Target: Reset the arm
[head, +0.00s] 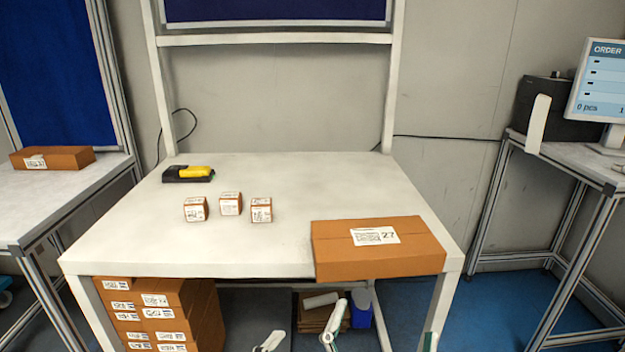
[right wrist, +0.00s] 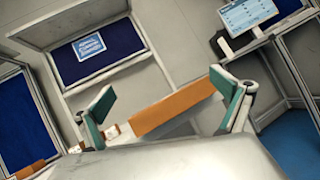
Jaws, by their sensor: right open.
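My right gripper (head: 380,338) shows at the bottom edge of the head view, low in front of the white table (head: 270,252). It is open and empty; in the right wrist view its two green-padded fingers (right wrist: 163,97) stand wide apart. A pale finger end (head: 270,342) to its left appears to belong to my left gripper; too little shows to tell its state. On the table are a black and yellow scanner in its holder (head: 188,174), three small labelled boxes (head: 230,203) and a large brown carton (head: 378,262) at the front right.
Stacked cartons (head: 160,312) stand under the table at left. A side table (head: 50,205) at left holds a brown box (head: 52,158). A monitor (head: 600,85) and black machine (head: 545,110) stand at right.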

